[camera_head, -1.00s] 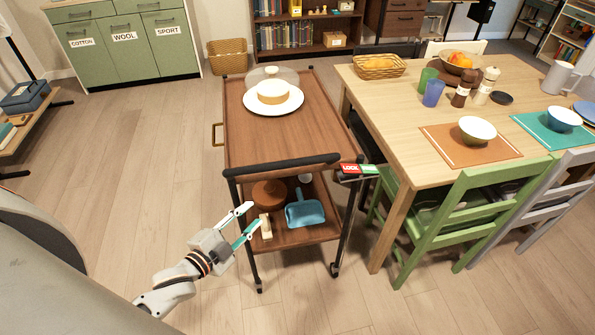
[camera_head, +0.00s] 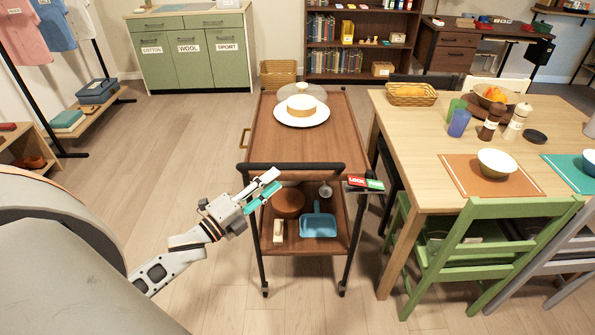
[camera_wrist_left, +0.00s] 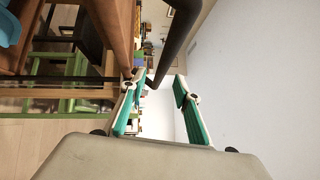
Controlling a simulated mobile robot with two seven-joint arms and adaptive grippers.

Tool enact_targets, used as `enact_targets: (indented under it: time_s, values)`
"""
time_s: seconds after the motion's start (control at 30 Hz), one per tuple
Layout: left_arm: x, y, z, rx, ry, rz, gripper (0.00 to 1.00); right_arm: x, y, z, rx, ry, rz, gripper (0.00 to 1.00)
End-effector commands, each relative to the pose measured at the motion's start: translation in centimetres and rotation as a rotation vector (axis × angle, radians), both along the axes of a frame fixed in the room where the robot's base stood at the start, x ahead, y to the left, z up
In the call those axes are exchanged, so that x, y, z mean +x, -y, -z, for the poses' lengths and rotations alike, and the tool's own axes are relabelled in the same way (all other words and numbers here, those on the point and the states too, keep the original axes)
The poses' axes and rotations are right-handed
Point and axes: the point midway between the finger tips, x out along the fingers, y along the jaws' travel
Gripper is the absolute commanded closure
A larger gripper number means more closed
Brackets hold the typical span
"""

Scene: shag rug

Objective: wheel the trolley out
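The trolley (camera_head: 262,135) is a two-tier brown wooden cart with black legs and a black push handle (camera_head: 300,166) across its near end. A red and green tag reading LOCK (camera_head: 358,182) sits at the handle's right end. My left gripper (camera_head: 279,178) is open just below and in front of the handle's left part. In the left wrist view my gripper's spread teal-lined fingers (camera_wrist_left: 160,76) show, with the dark handle bar (camera_wrist_left: 180,38) running down toward the gap between their tips. Whether they touch it, I cannot tell. My right gripper is not in view.
A covered cake on a plate (camera_head: 302,117) stands on the trolley's top. A blue dustpan (camera_head: 318,222), a brown pot (camera_head: 288,203) and a brush are below. The dining table (camera_head: 420,150) and green chair (camera_head: 465,250) stand close on the right. Floor left of the trolley is clear.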

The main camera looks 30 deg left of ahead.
Motion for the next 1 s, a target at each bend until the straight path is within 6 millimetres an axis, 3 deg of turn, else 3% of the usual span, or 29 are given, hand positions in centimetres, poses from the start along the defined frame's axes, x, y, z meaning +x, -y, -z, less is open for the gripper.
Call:
enact_targets:
  time_s: [0.27,0.7,1.0]
  values:
    - [1.1,0.0,-0.7,0.024,0.019,0.001,0.68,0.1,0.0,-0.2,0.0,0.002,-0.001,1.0]
    - [6.8,1.4,-1.5,0.021,0.016,0.001,0.68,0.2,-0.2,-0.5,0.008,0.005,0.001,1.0]
    - [7.7,1.7,-1.5,0.022,0.014,0.001,0.68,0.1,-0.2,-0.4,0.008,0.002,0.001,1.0]
